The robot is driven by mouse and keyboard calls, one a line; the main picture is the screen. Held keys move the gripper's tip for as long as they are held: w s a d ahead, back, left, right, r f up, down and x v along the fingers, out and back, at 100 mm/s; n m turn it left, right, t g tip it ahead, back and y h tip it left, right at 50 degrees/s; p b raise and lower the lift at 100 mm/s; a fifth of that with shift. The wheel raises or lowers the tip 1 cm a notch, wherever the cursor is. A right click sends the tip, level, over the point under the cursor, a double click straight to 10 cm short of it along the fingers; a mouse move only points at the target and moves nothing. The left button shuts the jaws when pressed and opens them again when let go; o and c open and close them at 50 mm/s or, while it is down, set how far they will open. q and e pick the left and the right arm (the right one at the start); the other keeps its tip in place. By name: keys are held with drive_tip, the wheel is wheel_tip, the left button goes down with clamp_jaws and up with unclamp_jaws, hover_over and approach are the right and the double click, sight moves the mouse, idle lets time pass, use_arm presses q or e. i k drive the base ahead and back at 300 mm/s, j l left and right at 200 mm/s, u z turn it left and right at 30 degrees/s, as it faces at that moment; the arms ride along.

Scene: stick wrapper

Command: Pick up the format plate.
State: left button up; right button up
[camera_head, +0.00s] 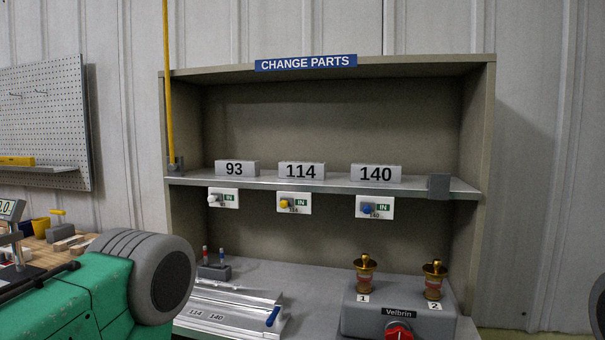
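Three grey number blocks stand on the middle shelf: 93 (236,169), 114 (301,170) and 140 (375,173). Below them on the shelf edge hang white tags with a white knob (213,199), a yellow knob (286,203) and a blue knob (368,208), each marked IN. A silver plate-like fixture (235,300) with marks 114 and 140 and a blue handle lies on the lower surface. I cannot tell which of these is the format plate. Neither gripper shows in the head view.
The cabinet (330,120) has a CHANGE PARTS sign (306,63). A grey Velbrin box (440,318) with a red knob (398,331) and two brass fittings stands lower right. A large green and grey rounded body blocks the lower left. A workbench (45,250) with small items stands behind it.

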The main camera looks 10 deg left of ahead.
sight(286, 169)
drive_tip(key=i+j+z, duration=0.15)
drive_tip(key=j+z, duration=0.4)
drive_tip(key=j, duration=0.25)
drive_tip(key=i+j+z, duration=0.1)
drive_tip(key=j+z, duration=0.2)
drive_tip(key=j, duration=0.1)
